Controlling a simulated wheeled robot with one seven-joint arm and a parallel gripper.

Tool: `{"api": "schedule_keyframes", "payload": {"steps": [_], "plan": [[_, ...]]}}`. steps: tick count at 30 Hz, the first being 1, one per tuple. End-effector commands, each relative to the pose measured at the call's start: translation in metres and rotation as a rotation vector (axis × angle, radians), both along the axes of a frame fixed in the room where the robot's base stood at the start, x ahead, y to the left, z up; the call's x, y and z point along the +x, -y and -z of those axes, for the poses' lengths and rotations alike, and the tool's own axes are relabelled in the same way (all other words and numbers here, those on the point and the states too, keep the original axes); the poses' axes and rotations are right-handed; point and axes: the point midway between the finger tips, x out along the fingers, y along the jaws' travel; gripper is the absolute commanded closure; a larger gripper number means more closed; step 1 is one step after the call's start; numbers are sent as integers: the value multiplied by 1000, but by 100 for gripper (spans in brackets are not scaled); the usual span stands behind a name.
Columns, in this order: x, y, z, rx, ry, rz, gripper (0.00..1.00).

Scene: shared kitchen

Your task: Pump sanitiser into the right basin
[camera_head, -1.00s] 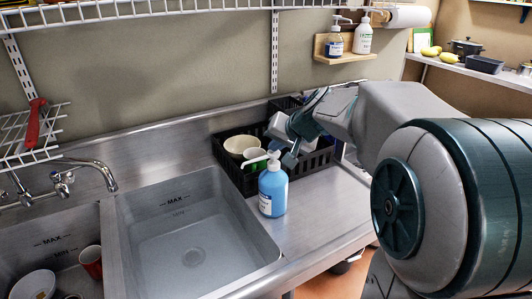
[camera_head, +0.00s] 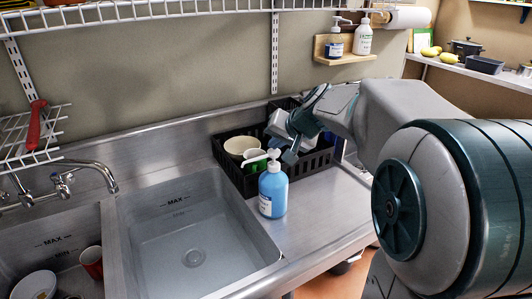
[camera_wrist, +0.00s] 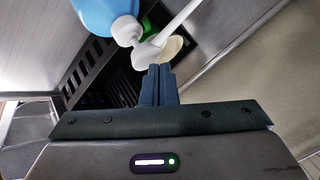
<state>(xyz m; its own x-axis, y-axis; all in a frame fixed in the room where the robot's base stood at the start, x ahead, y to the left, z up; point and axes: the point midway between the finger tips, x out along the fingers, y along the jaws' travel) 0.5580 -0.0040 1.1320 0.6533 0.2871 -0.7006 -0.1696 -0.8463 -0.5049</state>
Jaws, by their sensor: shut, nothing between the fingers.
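The blue sanitiser bottle (camera_head: 273,194) with a white pump top stands upright on the steel counter, just right of the right basin (camera_head: 150,250). The basin looks empty, with a drain in its floor. My gripper (camera_head: 289,158) is shut and empty, beside the pump head on its right in the head view. In the wrist view the shut fingertips (camera_wrist: 160,70) are close to the white pump head (camera_wrist: 147,54), and the bottle (camera_wrist: 104,14) is at the top. I cannot tell whether the fingertips touch the pump.
A black crate (camera_head: 234,178) with bowls and cups stands behind the bottle. The left basin (camera_head: 45,262) holds a red cup (camera_head: 91,262) and a bowl (camera_head: 36,286). A faucet (camera_head: 105,175) stands at the back. A wall shelf (camera_head: 345,59) holds two other pump bottles.

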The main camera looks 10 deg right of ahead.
Motion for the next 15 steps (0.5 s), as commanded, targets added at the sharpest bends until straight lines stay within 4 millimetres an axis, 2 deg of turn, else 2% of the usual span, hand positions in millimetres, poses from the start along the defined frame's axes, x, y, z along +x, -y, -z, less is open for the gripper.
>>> {"api": "schedule_keyframes", "payload": {"steps": [15], "plan": [[0,0,-55,0,2,-1,100]]}}
